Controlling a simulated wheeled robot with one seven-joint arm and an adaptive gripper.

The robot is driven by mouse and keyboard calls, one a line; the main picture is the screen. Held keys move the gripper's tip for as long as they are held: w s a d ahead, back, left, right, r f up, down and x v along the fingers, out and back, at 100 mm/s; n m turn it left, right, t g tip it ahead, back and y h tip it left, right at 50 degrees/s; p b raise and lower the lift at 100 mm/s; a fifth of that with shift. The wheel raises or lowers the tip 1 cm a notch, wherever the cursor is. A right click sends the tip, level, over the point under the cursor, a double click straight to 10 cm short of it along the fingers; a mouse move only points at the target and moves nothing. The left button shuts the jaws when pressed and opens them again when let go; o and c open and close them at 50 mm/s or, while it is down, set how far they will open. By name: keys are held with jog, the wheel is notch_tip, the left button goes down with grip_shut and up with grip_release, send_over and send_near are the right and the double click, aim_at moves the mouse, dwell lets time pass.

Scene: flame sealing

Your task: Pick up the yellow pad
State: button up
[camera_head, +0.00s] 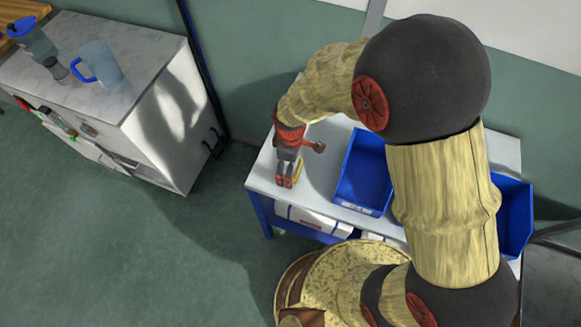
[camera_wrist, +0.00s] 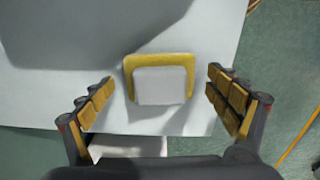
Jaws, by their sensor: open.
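The yellow pad (camera_wrist: 160,61) lies on the white table top in the wrist view. It shows as a yellow border along the top and both sides of a pale grey block or face (camera_wrist: 160,86). My gripper (camera_wrist: 160,98) is open, with one finger on each side of the pad and a gap to both. In the head view my gripper (camera_head: 285,182) points down over the table's left end. Only a thin yellow strip of the pad (camera_head: 297,171) shows beside the fingers there. I cannot tell the height of the fingertips above the table.
Blue bins (camera_head: 364,172) and (camera_head: 514,215) stand on the white table (camera_head: 262,176) to the right of my gripper. White boxes (camera_head: 312,221) sit below the table top. A separate cabinet (camera_head: 165,110) with a clear jug (camera_head: 99,64) stands at the left, across open floor.

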jog(key=shift+c, duration=0.7)
jog(key=c, duration=1.1)
jog(key=shift+r, duration=0.1)
jog(key=shift+r+p, duration=0.3)
jog(key=shift+r, duration=0.3)
notch_tip(320, 180, up, 2)
jog(key=shift+s+r+p, duration=0.1)
jog(key=shift+r+p, duration=0.15)
jog(key=shift+p, duration=0.3)
jog(key=s+d+r+p, duration=0.3)
jog(key=s+r, duration=0.6)
jog(key=s, duration=0.4)
jog(key=shift+d+p, duration=0.4)
jog(key=shift+d, duration=0.35)
